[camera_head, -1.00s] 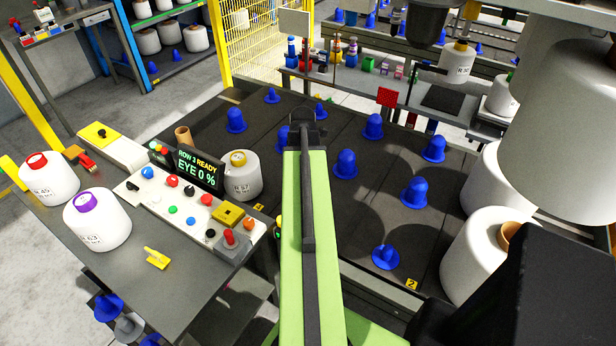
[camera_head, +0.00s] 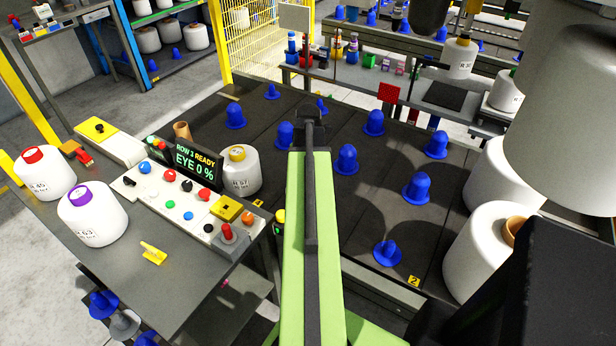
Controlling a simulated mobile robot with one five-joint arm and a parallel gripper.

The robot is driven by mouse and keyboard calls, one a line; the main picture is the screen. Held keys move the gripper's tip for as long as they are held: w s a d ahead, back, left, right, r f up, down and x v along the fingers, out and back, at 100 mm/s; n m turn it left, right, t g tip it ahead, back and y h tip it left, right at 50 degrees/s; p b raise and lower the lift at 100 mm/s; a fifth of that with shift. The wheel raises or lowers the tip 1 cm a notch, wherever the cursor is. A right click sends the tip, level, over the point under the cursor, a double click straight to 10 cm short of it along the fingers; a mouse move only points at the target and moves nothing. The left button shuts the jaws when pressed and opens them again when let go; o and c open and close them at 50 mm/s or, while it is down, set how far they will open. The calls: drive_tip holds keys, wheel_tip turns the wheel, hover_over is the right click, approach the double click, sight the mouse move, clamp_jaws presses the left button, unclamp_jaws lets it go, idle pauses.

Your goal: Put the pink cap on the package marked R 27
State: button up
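A small pink item (camera_head: 400,67) stands on the far bench, too small to tell whether it is a cap. No package reads clearly as R 27. A white package with a yellow top (camera_head: 242,172) stands beyond the control panel; its mark looks like R and two digits, the first unclear. Another yellow-topped package (camera_head: 460,58) stands on the far bench, its mark hard to read. My green arm reaches forward over the dark deck and ends in a dark joint. My gripper cannot be made out; the arm may hide it.
A red-topped package (camera_head: 44,175) and a purple-topped one (camera_head: 92,217) stand on the left table (camera_head: 185,290), with a yellow clip (camera_head: 153,253). Several blue cones stand on the deck (camera_head: 340,215). Large white bobbins (camera_head: 483,245) crowd the right. A yellow fence (camera_head: 255,45) stands behind.

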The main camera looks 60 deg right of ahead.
drive_tip(key=shift+f, duration=0.4)
drive_tip(key=o, duration=1.4)
drive_tip(key=shift+r, duration=0.2)
wheel_tip(320, 180, up, 17)
drive_tip(key=p, duration=1.7)
